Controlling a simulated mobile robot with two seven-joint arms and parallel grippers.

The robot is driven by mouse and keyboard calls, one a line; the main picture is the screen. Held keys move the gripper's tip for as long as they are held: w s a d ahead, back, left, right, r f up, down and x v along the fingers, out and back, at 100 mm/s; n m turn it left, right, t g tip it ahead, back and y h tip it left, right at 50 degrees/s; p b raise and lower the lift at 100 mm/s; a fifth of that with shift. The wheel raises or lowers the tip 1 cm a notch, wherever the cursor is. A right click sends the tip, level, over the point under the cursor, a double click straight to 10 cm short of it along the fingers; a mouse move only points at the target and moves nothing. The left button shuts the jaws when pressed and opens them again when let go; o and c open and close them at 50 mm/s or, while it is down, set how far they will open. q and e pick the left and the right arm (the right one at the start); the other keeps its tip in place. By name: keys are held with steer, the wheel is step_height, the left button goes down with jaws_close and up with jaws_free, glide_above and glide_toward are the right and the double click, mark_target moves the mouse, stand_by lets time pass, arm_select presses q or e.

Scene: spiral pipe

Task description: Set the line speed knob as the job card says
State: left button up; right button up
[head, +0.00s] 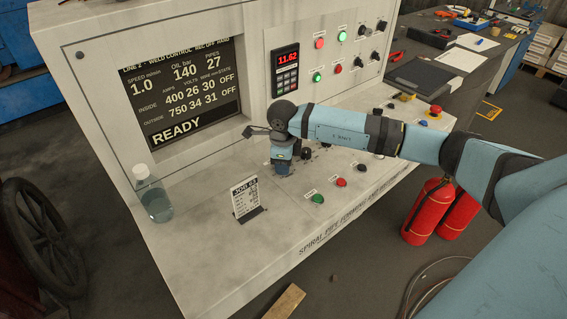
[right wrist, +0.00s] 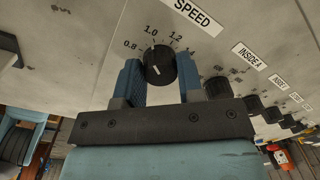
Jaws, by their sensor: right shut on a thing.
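The black line speed knob (right wrist: 160,67) sits under the SPEED label in the right wrist view, with scale marks such as 0.8, 1.0 and 1.2 around it. My right gripper (right wrist: 161,80) is shut on it, one blue finger on each side. In the head view my right gripper (head: 283,162) reaches down to the sloping desk and hides this knob. The job card (head: 247,198) stands on the desk left of the gripper; its smaller lines are too small to read. The screen (head: 185,95) shows speed 1.0 m/min and READY. My left gripper is out of view.
More black knobs (right wrist: 216,87) run in a row beside the speed knob. A green button (head: 318,199) and a red button (head: 341,182) lie near the desk's front. A clear bottle (head: 153,195) stands at the left. Red extinguishers (head: 428,208) stand on the floor at right.

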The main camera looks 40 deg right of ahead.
steer(key=m, duration=0.3)
steer(key=shift+m, duration=0.4)
steer(key=m, duration=0.3)
steer(key=shift+m, duration=0.3)
steer(key=m, duration=0.3)
steer(key=shift+m+g+p, duration=0.3)
steer(key=shift+p, duration=0.1)
steer(key=shift+w+m+p, duration=0.1)
steer(key=shift+m+p, duration=0.25)
steer(key=shift+m, duration=1.65)
steer(key=o, duration=0.9)
steer(key=shift+a, duration=0.1)
